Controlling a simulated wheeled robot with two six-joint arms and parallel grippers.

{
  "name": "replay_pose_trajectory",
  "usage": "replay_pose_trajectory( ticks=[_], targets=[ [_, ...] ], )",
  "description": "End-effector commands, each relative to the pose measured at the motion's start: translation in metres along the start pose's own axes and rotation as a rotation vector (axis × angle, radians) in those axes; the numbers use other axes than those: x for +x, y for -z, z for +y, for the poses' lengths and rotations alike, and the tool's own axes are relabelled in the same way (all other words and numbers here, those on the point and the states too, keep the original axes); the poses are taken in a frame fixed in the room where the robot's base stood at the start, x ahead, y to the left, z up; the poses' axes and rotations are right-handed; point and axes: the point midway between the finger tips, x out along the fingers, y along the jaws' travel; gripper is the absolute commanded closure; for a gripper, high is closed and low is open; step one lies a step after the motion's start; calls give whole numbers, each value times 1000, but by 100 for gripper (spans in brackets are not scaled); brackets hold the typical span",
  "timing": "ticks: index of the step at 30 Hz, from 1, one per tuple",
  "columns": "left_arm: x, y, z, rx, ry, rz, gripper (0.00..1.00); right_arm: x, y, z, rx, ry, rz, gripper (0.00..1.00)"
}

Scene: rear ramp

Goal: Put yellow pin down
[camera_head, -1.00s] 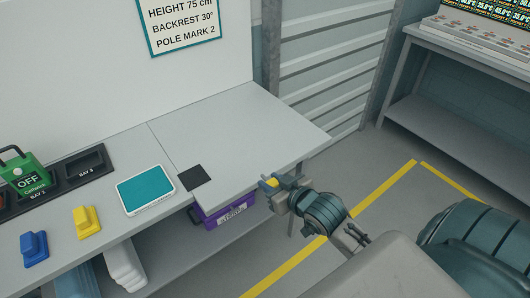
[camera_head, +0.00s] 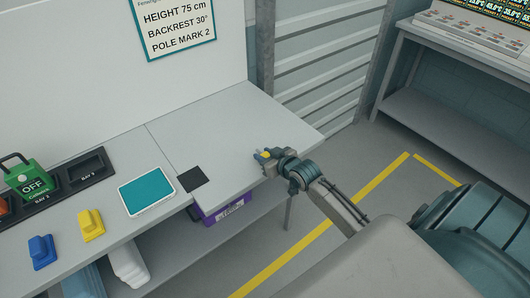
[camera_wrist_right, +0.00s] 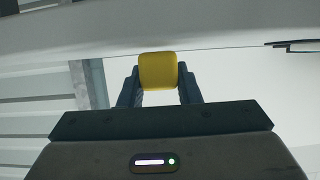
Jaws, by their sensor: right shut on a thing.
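The yellow pin (camera_wrist_right: 158,71) is between the two fingers of my right gripper (camera_wrist_right: 159,88) in the right wrist view. In the head view only a small bit of yellow (camera_head: 265,154) shows at the fingertips. My right gripper (camera_head: 263,157) is shut on it, at the front edge of the right part of the grey worktop (camera_head: 235,125). I cannot tell whether the pin touches the worktop. My left gripper is not in view.
A black square (camera_head: 192,179) and a teal pad (camera_head: 147,190) lie on the worktop. A purple box (camera_head: 225,209) is below. The worktop's right part is mostly clear.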

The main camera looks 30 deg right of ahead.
Motion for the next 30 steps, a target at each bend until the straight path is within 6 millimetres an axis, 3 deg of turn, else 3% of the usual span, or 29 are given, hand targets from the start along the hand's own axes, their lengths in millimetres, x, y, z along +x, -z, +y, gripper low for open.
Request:
replay_pose_trajectory(
  ticks=[12, 13, 16, 29, 30],
  targets=[
    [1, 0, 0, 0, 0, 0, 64, 2, -7, 0, 0, 0, -1, 96],
    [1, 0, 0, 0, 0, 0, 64, 2, -7, 0, 0, 0, -1, 68],
    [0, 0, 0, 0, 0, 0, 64, 2, -6, 0, 0, 0, -1, 48],
    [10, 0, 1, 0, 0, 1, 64, 3, -10, 0, -1, 0, 0, 48],
    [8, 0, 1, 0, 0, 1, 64, -5, -8, 0, -4, 0, -1, 48]
  ],
)
